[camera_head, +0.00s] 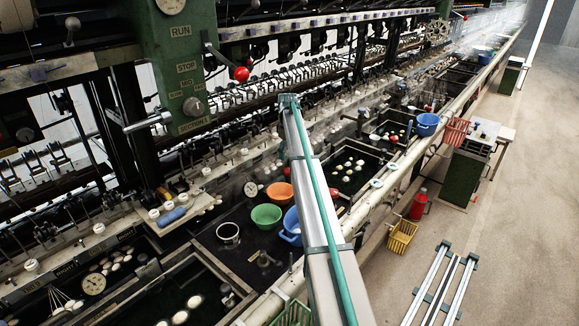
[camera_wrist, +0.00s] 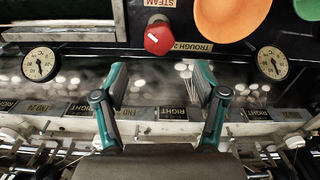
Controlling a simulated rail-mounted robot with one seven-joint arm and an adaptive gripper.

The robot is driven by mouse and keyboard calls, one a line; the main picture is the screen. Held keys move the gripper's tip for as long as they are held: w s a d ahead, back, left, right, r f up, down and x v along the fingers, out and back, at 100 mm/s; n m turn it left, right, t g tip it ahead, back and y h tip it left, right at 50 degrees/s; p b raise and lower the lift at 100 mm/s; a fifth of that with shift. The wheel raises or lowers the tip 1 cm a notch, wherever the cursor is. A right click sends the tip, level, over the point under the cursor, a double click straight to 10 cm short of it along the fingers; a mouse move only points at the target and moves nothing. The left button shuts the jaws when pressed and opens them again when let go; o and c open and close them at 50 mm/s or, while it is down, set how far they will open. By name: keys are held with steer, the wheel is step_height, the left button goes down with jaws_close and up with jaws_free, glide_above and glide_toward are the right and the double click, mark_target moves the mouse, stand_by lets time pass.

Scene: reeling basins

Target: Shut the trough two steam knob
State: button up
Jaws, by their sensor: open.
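The trough two steam knob (camera_wrist: 158,38) is a round red knob with a short slanted white mark. In the wrist view it is at top centre, beside the STEAM label (camera_wrist: 168,3) and the TROUGH 2 label (camera_wrist: 192,47). My gripper (camera_wrist: 160,76) is open and empty. Its two teal-tipped fingers are spread apart below the knob in the wrist view and do not touch it. In the head view a small red knob (camera_head: 287,171) shows beside my arm, likely the same one. My gripper cannot be made out there.
Two dial gauges (camera_wrist: 40,63) (camera_wrist: 273,62) flank the knob. An orange bowl (camera_wrist: 228,14) lies close beside it, with a green bowl (camera_wrist: 292,10) farther off. A blue basin (camera_head: 291,226) is partly behind my arm. A red-balled lever (camera_head: 241,74) juts from the green machine post.

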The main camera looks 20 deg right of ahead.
mark_target(288, 169)
step_height(288, 169, down, 8)
steer(key=shift+d+f+p, duration=0.1)
steer(key=shift+p, duration=1.05)
steer(key=shift+c, duration=0.3)
steer(key=c, duration=1.1)
